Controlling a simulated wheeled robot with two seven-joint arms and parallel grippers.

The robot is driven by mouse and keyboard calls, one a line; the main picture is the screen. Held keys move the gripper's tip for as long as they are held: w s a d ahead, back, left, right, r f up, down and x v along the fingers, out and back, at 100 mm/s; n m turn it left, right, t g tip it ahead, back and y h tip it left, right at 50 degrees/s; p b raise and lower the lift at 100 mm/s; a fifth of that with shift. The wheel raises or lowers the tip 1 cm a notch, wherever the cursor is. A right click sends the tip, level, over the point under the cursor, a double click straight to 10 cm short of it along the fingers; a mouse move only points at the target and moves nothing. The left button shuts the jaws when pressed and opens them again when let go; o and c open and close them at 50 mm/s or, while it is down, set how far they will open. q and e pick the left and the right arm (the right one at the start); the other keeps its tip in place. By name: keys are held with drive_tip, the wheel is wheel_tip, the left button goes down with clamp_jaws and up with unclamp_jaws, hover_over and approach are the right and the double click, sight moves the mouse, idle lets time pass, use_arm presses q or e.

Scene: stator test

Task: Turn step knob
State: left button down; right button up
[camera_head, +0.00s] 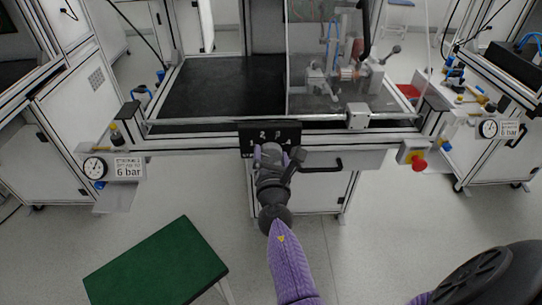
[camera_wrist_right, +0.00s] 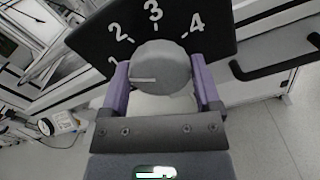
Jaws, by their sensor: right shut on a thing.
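The step knob (camera_wrist_right: 165,68) is a round grey dial on a black panel (camera_wrist_right: 95,42) with white numbers 1 to 4. Its white pointer line lies on the left side of the dial, towards the 1, which is partly hidden. My right gripper (camera_wrist_right: 163,88) is shut on the knob, with one purple finger on each side of it. In the head view the right gripper (camera_head: 271,152) is at the panel (camera_head: 289,129) on the bench front and hides the knob. My left gripper is not in view.
A black handle (camera_head: 325,166) is just right of the gripper. A red emergency button (camera_head: 419,164) is on the bench's right corner. A clear screen (camera_head: 345,60) and a metal fixture stand on the bench. A green-topped stool (camera_head: 157,265) stands at the lower left.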

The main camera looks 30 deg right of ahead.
drive_tip(key=m, duration=0.3)
drive_tip(key=shift+f+b, duration=0.1)
drive_tip(key=shift+b, duration=0.2)
drive_tip(key=m, duration=0.3)
drive_tip(key=shift+b, duration=0.35)
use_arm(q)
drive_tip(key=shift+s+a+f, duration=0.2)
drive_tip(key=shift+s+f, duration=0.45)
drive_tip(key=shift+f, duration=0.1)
use_arm(e)
drive_tip(key=shift+m, duration=0.6)
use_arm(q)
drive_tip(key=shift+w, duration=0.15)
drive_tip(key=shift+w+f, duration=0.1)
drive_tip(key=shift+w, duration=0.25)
